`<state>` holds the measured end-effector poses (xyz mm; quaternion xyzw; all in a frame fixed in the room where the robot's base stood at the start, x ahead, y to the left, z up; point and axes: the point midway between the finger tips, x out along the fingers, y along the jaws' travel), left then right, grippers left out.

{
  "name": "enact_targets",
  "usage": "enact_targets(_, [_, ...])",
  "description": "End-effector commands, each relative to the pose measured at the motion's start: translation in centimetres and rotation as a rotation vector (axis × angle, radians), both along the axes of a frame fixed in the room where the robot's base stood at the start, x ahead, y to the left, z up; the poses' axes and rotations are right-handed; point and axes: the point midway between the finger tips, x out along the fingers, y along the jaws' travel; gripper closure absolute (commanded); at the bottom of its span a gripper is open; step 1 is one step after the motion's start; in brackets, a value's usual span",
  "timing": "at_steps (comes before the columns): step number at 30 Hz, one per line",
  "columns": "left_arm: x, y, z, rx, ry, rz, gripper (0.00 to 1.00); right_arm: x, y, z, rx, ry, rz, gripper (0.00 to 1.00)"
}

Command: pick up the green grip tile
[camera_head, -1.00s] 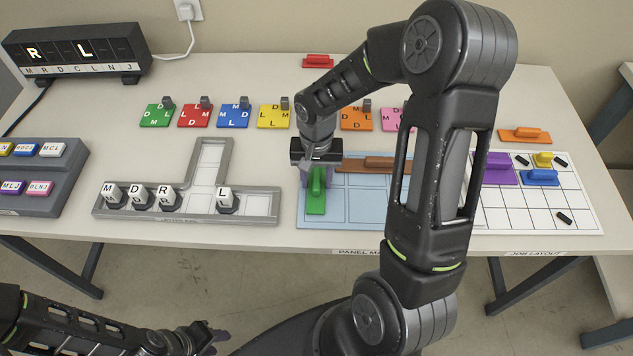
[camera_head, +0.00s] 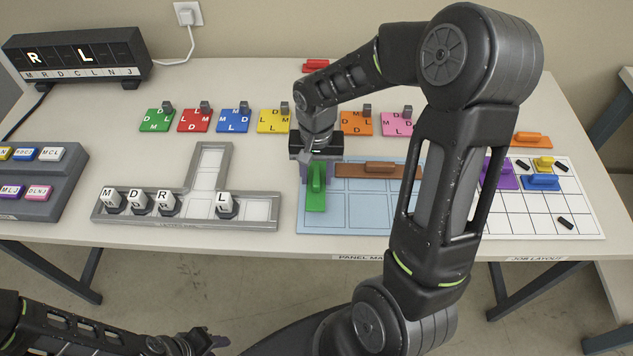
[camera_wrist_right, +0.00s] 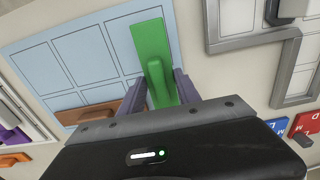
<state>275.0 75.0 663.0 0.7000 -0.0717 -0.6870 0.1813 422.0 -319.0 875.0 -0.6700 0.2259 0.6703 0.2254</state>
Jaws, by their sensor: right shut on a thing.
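The green grip tile (camera_head: 316,200) is a long green plate with a raised green handle, at the left end of the light-blue panel mat (camera_head: 365,212). It also shows in the right wrist view (camera_wrist_right: 150,38), between my fingers. My right gripper (camera_head: 317,174) is over the tile and shut on its handle, one finger on each side. I cannot tell whether the tile is clear of the mat. My left gripper (camera_head: 218,341) is low in front of the table, away from the tile; its jaw opening is unclear.
A brown grip tile (camera_head: 378,169) lies on the mat just right of the green one. A grey letter tray (camera_head: 265,212) stands close to the left. Colored lettered tiles (camera_head: 234,120) line up behind. My right forearm hides part of the mat and the layout board (camera_head: 585,205).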

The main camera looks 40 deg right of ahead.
Motion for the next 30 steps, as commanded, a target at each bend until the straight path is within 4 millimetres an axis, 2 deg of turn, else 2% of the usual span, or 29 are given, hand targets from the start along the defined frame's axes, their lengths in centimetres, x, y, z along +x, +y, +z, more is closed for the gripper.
enact_targets(6, [0.1, 0.0, -0.6, -0.002, -0.003, 0.0, 0.64, 0.1, 0.0, 4.3, -0.001, -0.006, -0.001, 1.0])
enact_targets(10, [0.1, 0.0, -0.7, -0.003, -0.003, -0.001, 0.64, 0.1, 0.0, 5.9, 0.0, -0.004, 0.0, 1.0])
enact_targets(14, [0.1, 0.0, -0.7, -0.003, -0.003, -0.001, 0.64, 0.0, 0.0, 6.4, 0.0, -0.001, 0.001, 1.0])
enact_targets(30, [0.1, 0.0, -0.7, -0.002, -0.003, -0.001, 0.64, 0.0, 0.0, 6.4, 0.001, -0.001, 0.0, 1.0])
